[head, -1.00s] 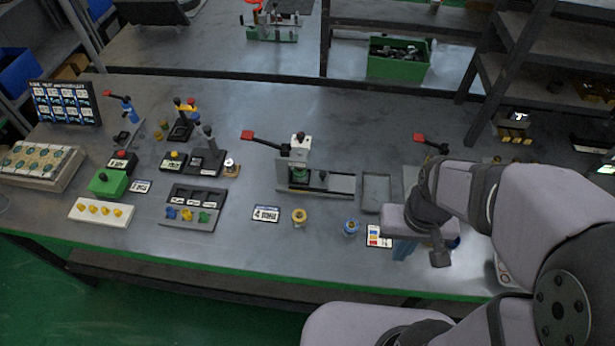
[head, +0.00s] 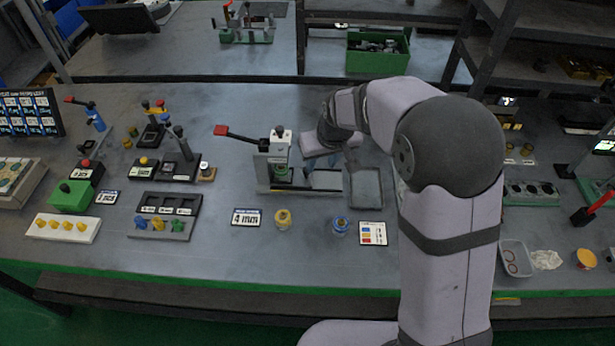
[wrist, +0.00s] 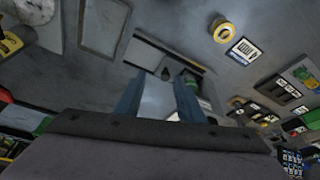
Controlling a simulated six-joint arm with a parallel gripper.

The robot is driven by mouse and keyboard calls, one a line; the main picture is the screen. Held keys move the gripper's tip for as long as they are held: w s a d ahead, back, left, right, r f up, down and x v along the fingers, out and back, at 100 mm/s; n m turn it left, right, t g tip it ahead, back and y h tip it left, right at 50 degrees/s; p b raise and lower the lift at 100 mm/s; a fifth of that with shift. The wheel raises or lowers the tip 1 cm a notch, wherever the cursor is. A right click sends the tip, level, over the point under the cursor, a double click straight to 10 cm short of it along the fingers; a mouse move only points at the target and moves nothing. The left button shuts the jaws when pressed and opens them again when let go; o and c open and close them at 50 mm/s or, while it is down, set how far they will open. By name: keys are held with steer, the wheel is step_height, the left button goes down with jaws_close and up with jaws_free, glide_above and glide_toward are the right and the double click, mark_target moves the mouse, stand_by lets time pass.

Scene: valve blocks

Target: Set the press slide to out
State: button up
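The press (head: 277,155) stands at the middle of the bench, with a red-handled lever pointing left, a white head with a black knob and a green part beneath. Its low slide base (head: 262,180) runs to the right, and my gripper (head: 322,180) is over the right end of it. In the wrist view the two blue fingers of my gripper (wrist: 157,100) are apart. The slide base (wrist: 148,54) shows beyond them, with a small dark knob (wrist: 165,74) between the fingers in the picture. I cannot tell whether the fingers touch it. The right finger partly hides the press's green part.
A shallow grey tray (head: 366,203) lies just right of the press. In front are a "4 mm" card (head: 246,217), a yellow ring piece (head: 283,218), a blue ring piece (head: 340,226) and a colour card (head: 373,233). Black stations with coloured knobs stand left.

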steer(key=w+a+f, duration=0.1)
steer(key=w+a, duration=0.2)
steer(key=p, duration=0.2)
glide_above(308, 180)
steer(key=shift+f, duration=3.5)
steer(key=shift+c, duration=0.3)
jaws_close()
steer(key=shift+b, duration=0.3)
